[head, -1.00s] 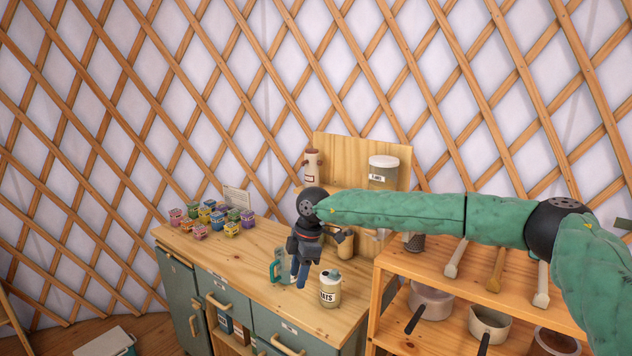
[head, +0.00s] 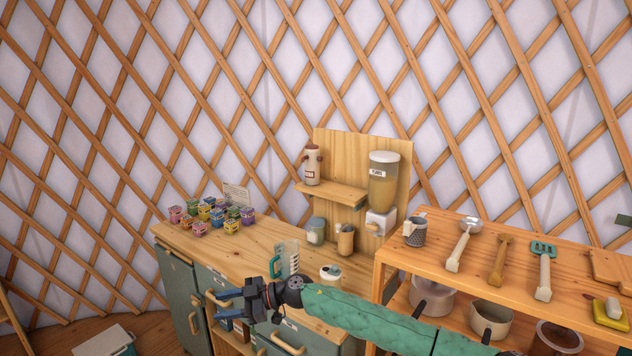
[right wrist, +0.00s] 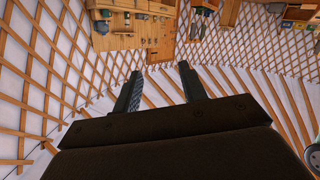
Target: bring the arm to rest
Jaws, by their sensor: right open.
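My right arm comes in from the lower right in the head view, in a green sleeve with black joints. My right gripper (head: 226,298) points left, in front of the counter's drawer fronts. Its jaws are open with nothing between them. In the right wrist view, the two dark fingers (right wrist: 159,82) stand apart and empty, with wall lattice and floor beyond them. My left gripper does not show in either view.
A dispenser (head: 384,182) stands behind. The shelf unit (head: 477,278) at right carries utensils and pots.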

